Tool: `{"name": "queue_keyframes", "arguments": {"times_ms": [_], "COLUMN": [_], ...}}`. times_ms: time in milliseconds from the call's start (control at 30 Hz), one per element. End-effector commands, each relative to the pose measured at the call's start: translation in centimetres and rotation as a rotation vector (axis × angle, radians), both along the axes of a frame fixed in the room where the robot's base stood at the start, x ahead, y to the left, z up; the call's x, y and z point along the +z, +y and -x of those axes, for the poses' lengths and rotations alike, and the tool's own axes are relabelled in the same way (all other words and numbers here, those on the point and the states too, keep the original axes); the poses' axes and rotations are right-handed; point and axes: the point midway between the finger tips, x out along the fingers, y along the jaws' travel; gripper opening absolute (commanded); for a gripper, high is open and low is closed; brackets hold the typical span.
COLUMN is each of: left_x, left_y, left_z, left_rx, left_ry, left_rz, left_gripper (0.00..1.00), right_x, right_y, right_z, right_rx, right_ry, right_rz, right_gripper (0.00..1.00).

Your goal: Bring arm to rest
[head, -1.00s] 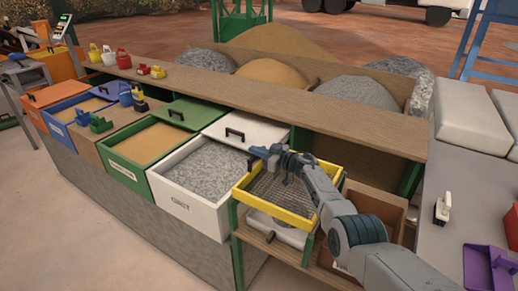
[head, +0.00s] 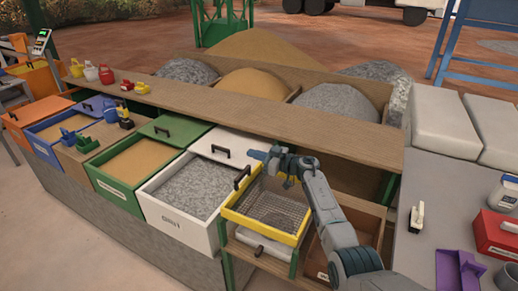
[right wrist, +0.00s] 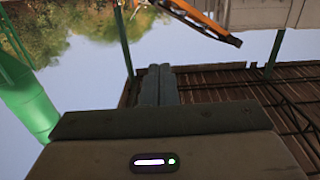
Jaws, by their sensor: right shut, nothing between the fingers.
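My right arm comes in from the lower right in the head view. My right gripper (head: 256,155) is beside the white lid's handle, above the back of the yellow-framed sieve (head: 262,230). From this view I cannot tell whether it touches anything. In the right wrist view its two fingers (right wrist: 158,84) lie together with nothing between them. My left gripper is not in view.
A white bin of grey grit (head: 188,190) and a green bin of sand (head: 128,168) stand left of the sieve. A wooden shelf (head: 250,103) runs behind. A purple scoop (head: 458,272) and red box (head: 495,232) lie on the right counter.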

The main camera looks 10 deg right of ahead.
Motion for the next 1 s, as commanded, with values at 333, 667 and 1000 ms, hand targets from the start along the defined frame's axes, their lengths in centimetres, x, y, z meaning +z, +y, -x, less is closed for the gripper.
{"name": "queue_keyframes", "arguments": {"times_ms": [333, 667, 1000], "left_x": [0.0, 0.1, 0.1], "left_y": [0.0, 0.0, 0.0], "left_z": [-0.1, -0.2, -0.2], "left_rx": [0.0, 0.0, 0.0], "left_ry": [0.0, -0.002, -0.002], "left_rz": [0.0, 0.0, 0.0], "left_gripper": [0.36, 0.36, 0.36], "right_x": [1.3, -0.2, -7.2], "right_y": [-1.8, -12.2, -23.5], "right_z": [1.0, 5.7, 20.7], "right_rx": [-0.044, -0.65, -1.241], "right_ry": [-0.03, -0.245, 0.033], "right_rz": [-0.013, -0.094, 0.053], "right_gripper": [0.0, 0.0, 0.0]}}
